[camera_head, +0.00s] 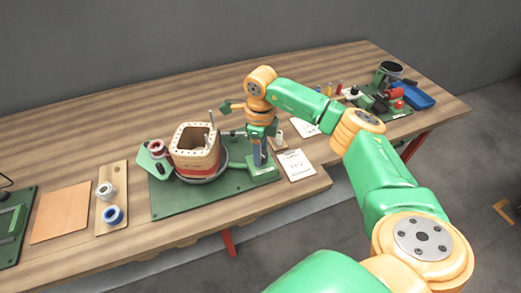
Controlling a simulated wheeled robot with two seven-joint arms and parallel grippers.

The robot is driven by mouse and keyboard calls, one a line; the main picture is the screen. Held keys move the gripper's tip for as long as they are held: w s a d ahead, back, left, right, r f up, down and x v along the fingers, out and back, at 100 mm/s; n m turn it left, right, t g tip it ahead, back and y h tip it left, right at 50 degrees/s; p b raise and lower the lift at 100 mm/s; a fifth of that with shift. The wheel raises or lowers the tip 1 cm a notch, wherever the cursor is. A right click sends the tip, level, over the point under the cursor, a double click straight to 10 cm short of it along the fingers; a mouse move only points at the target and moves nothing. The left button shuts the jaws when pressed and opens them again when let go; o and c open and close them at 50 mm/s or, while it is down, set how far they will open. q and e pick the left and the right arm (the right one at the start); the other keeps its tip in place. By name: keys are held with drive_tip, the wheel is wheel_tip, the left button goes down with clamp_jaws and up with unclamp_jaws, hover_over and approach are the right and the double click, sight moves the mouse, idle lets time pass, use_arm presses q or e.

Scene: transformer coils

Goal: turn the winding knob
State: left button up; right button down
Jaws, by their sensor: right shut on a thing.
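The winder stands on a green base plate (225,193) near the table's front edge. Its coil former (195,148) is a cream and reddish-brown open box on a round grey plate, with a thin upright rod at its top. My right gripper (262,132) is at the post just right of the coil, pointing down and shut on the winding knob. The knob itself is mostly hidden by the gripper, so its turn angle cannot be told. My left gripper is not in view.
A reddish wire spool (157,147) is left of the coil. A wooden board (112,190) holds white and blue spools; a tan sheet (61,212) lies beside it. Paper cards (296,165) lie right of the base. A blue tray (417,97) is at the far right.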

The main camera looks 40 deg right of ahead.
drive_tip(key=shift+m, duration=0.4)
idle(1.4)
